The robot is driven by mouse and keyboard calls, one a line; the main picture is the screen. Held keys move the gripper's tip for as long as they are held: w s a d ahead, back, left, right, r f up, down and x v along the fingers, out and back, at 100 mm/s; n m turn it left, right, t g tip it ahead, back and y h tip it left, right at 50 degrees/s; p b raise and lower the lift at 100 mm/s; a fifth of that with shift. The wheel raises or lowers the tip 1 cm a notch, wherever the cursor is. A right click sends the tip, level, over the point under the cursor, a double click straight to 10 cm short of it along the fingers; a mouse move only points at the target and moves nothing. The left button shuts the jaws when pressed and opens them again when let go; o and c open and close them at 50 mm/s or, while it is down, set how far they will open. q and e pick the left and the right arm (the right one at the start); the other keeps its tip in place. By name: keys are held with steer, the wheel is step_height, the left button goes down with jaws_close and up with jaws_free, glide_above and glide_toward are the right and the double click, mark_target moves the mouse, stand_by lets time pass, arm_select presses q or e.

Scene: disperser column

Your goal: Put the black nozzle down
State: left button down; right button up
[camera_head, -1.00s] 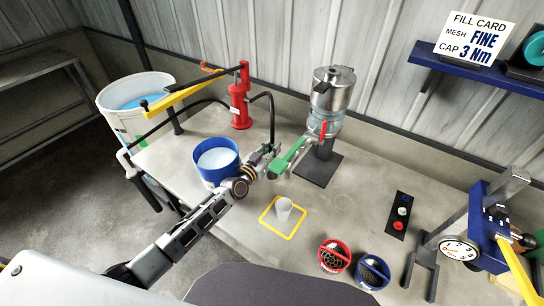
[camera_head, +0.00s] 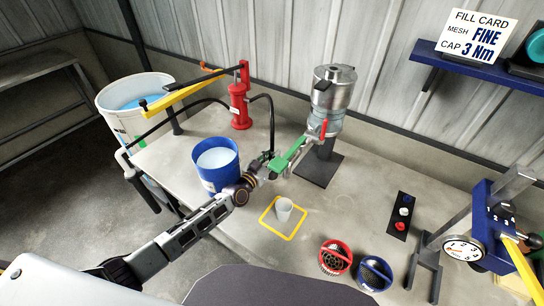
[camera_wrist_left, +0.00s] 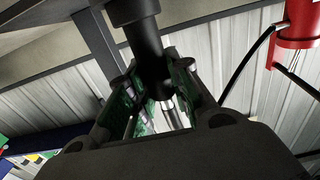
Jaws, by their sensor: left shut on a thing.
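My left gripper (camera_head: 282,162) reaches in from the left, in front of the metal disperser column (camera_head: 332,95). It is shut on the black nozzle (camera_wrist_left: 150,48), which shows as a dark tube between the green-padded fingers in the left wrist view. In the head view the nozzle is mostly hidden by the gripper, at the lower end of the black hose (camera_head: 272,115). The hose comes from the red pump (camera_head: 241,100). The nozzle is right of the blue bucket (camera_head: 217,181). My right gripper is not in view.
A small cup (camera_head: 284,209) stands inside a yellow square (camera_head: 290,237) on the bench. A red-rimmed mesh cup (camera_head: 335,257) and a blue-rimmed one (camera_head: 374,273) stand at the front. The bench between the yellow square and the button panel (camera_head: 402,214) is clear.

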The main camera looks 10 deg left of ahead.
arm_select(q)
steer(key=c, duration=1.3)
jaws_free()
steer(key=shift+r, duration=0.1)
steer(key=shift+s, duration=0.1)
steer(key=v, duration=1.2)
